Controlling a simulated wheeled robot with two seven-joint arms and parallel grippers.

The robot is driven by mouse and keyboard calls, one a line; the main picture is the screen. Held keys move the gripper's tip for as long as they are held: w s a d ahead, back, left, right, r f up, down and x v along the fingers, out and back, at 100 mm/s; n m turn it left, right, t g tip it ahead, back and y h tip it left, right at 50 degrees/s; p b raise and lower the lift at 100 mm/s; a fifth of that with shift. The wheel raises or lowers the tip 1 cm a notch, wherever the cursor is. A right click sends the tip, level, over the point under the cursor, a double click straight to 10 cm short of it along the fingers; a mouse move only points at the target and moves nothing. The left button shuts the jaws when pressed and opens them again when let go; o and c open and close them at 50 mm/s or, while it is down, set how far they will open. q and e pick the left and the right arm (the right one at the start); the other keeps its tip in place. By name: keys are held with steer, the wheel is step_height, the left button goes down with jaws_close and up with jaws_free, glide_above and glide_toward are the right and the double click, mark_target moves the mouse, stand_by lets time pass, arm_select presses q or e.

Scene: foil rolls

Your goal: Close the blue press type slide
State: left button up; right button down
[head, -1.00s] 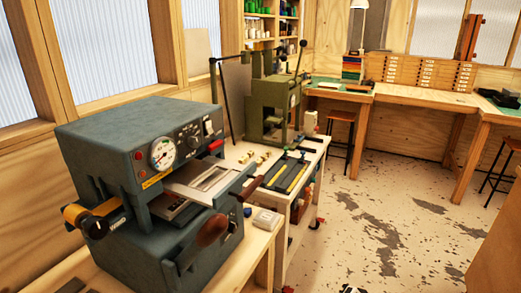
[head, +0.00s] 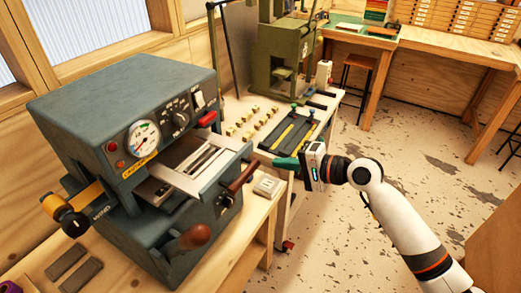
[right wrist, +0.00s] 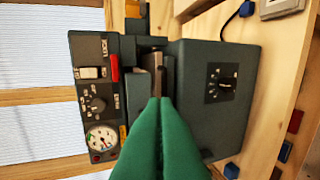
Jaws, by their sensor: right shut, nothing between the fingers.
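The blue-grey press (head: 125,110) stands on the wooden bench at the left, with a round dial and knobs on its front. Its slide (head: 205,168), a light metal tray in a dark frame, sticks out of the opening toward the right. A brown handle (head: 243,176) sits at the slide's outer end. My right gripper (head: 280,163), with green fingers, is shut and empty, to the right of the handle and apart from it in the head view. In the right wrist view the green fingers (right wrist: 160,110) point at the press (right wrist: 215,85) and hide part of the slide area. My left gripper is out of view.
A second brown handle (head: 195,237) is low on the press. A small white box (head: 268,186) lies on the bench beside it. A green press (head: 283,50) and a dark tray with yellow strips (head: 290,132) stand behind. Open floor is at the right.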

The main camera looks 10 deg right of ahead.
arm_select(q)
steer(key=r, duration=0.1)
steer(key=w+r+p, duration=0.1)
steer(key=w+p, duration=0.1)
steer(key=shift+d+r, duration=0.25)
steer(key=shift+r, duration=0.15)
arm_select(e)
steer(key=w+a, duration=0.4)
steer(key=a, duration=0.1)
steer(key=shift+a+f, duration=0.15)
steer(key=shift+f, duration=0.3)
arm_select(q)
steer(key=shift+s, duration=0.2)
arm_select(e)
steer(key=shift+a, duration=0.1)
